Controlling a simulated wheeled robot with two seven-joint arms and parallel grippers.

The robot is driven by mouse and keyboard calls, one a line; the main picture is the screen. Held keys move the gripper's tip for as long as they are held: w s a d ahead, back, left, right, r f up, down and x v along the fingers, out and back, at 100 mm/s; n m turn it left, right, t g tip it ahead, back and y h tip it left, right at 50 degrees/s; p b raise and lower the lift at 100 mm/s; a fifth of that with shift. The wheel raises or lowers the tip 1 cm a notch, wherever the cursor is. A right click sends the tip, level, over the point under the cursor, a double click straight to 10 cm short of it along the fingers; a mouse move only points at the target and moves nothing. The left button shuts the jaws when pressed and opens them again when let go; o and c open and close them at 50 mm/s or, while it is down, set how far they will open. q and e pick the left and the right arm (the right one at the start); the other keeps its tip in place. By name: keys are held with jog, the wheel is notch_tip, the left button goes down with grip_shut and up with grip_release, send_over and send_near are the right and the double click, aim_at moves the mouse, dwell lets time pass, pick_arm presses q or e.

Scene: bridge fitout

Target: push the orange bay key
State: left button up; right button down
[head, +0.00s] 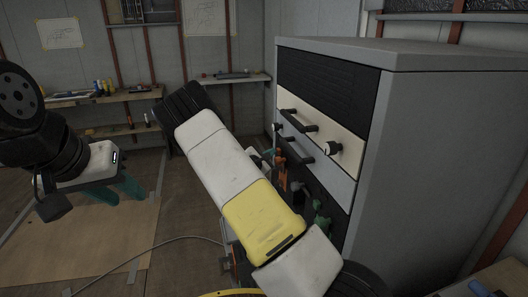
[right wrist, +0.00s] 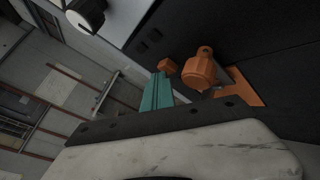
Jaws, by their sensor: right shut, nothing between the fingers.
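In the right wrist view a small orange block (right wrist: 168,65) sits on the dark cabinet face, and beside it is a larger orange knob-like part (right wrist: 200,70) on an orange bracket. I cannot tell for certain which is the bay key. My right gripper (right wrist: 161,80) is shut and empty, its teal fingertips just by the small block; I cannot tell whether they touch. In the head view orange parts (head: 280,165) show on the cabinet front, partly hidden by my right arm. My left gripper (head: 130,198) is at the left, teal fingers apart, away from the cabinet.
The grey cabinet (head: 430,150) fills the right side, with bar handles and a black-and-white knob (head: 334,148) on its front. A green part (head: 320,222) shows low on it. A cable (head: 150,245) lies on the floor.

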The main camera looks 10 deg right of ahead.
jog(key=shift+a, duration=0.15)
jog(key=a, duration=0.6)
jog(key=shift+s, duration=0.1)
